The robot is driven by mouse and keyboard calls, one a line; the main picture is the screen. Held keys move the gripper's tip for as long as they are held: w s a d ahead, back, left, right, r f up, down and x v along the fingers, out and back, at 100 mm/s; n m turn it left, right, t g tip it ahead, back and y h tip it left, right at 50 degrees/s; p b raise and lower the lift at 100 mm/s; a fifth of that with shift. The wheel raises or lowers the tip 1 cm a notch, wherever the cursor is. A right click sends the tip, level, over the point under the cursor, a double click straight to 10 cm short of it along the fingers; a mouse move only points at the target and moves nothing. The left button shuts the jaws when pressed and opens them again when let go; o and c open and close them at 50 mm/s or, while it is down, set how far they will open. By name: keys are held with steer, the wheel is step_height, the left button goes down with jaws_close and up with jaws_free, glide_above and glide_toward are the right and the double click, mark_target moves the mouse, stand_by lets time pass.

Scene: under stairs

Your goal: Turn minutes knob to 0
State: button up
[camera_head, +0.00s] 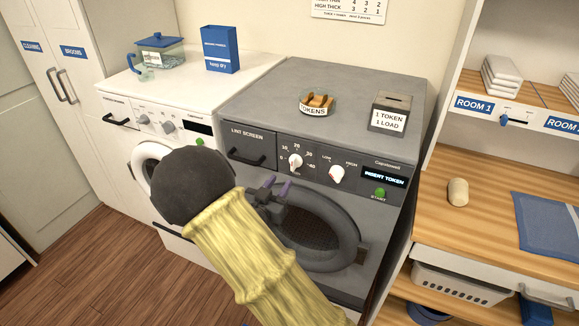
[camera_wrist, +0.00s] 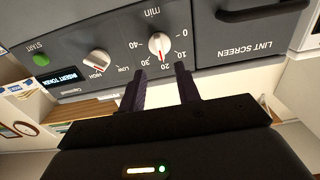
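The minutes knob (camera_head: 295,162) is a round white dial on the grey dryer's (camera_head: 407,200) front panel. In the wrist view the knob (camera_wrist: 159,46) appears upside down, with its red mark pointing about at 20; the 0 is at its upper right. My gripper (camera_head: 279,186) is open, with its two dark purple fingers below and in front of the knob. In the wrist view my gripper (camera_wrist: 161,78) has a clear gap between the fingers, lined up with the knob. Nothing is between the fingers, and I see no contact with the knob.
A white low/high knob (camera_head: 336,174), a green start button (camera_head: 380,193) and an "INSERT TOKEN" display (camera_head: 384,178) are right of the minutes knob. The lint screen drawer (camera_head: 249,145) is left. A token dish (camera_head: 317,103) and token box (camera_head: 390,111) stand on top.

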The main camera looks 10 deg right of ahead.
mark_target(292, 165)
steer(key=p+x, duration=0.1)
steer(key=x, duration=0.7)
steer(key=shift+s, duration=0.1)
steer(key=shift+c, duration=0.4)
jaws_close()
